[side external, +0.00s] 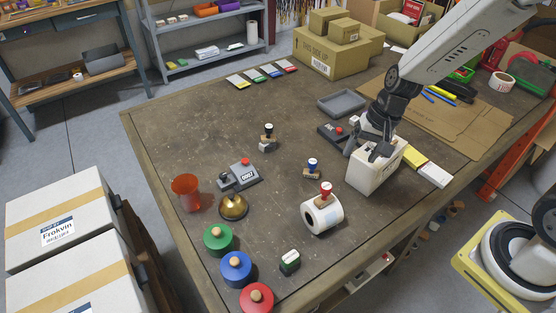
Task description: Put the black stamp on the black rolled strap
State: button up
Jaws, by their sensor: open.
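The black stamp (268,130) has a black knob handle and a wooden base. It stands upright near the middle of the table in the side external view. A low dark-grey piece (267,147) shows right at its base; it may be the black rolled strap, and I cannot tell whether the stamp rests on it or just behind it. My gripper (368,154) is open, over the top of a white box (374,178), to the right of the black stamp and well apart from it. I cannot tell whether its fingers touch the box.
A blue stamp (312,166) stands left of the white box. A red stamp (326,190) sits on a white roll (322,215). A numbered grey device (242,174), brass bell (233,207) and orange cup (186,192) stand left. A grey tray (342,102) lies behind. The table's left-centre is clear.

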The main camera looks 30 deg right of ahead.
jog(key=s+d+r+n+t+h, duration=0.1)
jog(key=s+d+r+n+h, duration=0.1)
jog(key=s+n, duration=0.4)
jog(key=shift+s+d+r+n+h, duration=0.15)
jog(key=shift+s+r+n+h, duration=0.3)
jog(key=shift+n, duration=0.35)
